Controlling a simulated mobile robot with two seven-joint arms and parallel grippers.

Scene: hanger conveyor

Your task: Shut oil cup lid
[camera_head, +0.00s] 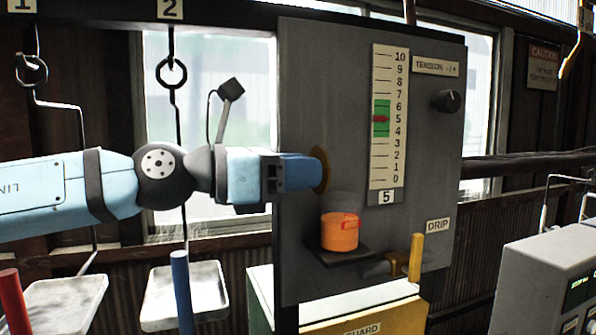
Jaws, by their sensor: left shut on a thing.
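The oil cup (340,232) stands on a small dark shelf on the grey panel. Its lower part shows orange, with a red mark, and its upper part looks clear grey. A brass-brown disc, which looks like the cup's lid (323,170), stands on edge above and left of the cup, so the lid appears open. My left gripper (309,172) comes in from the left and is shut at this disc, its blue end covering part of it. The fingertips and exact grip are hidden. My right gripper is not in view.
The panel (310,90) carries a tension scale (387,120), a black knob (447,101) and a yellow drip lever (416,257) right of the cup. A yellow guard box (390,315) lies below. Hangers with trays (185,295) hang at left. A grey control box (550,260) stands at right.

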